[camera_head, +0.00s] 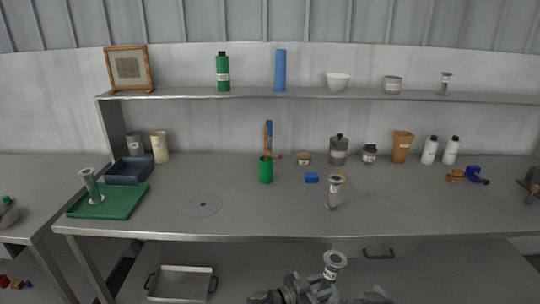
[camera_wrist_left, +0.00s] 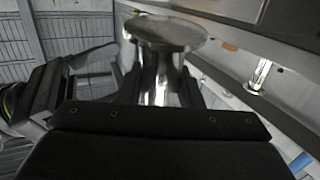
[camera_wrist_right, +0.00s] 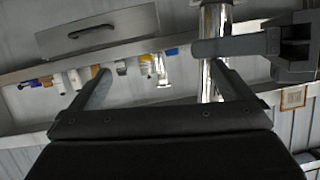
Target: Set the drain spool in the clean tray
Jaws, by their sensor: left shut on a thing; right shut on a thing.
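A metal spool (camera_head: 334,262) with a round top flange is at the bottom middle of the head view, in front of the bench. My left gripper (camera_head: 322,284) is shut on it; its flange (camera_wrist_left: 165,33) fills the top of the left wrist view. The right wrist view shows the spool's shiny body (camera_wrist_right: 211,75) at my right gripper (camera_wrist_right: 162,68), which is shut on it too; the contact is partly hidden. A green tray (camera_head: 125,206) at the bench's left holds a similar upright spool (camera_head: 92,186). A blue-grey tray (camera_head: 130,172) stands behind it. Which is the clean tray cannot be read.
Another spool (camera_head: 334,192) stands on the bench (camera_head: 270,215), and one (camera_head: 445,83) on the shelf. A flat grey disc (camera_head: 205,206) lies right of the green tray. A green cup (camera_head: 266,170) with tools stands mid-bench. Bottles and jars line the back. The front middle-left is mostly clear.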

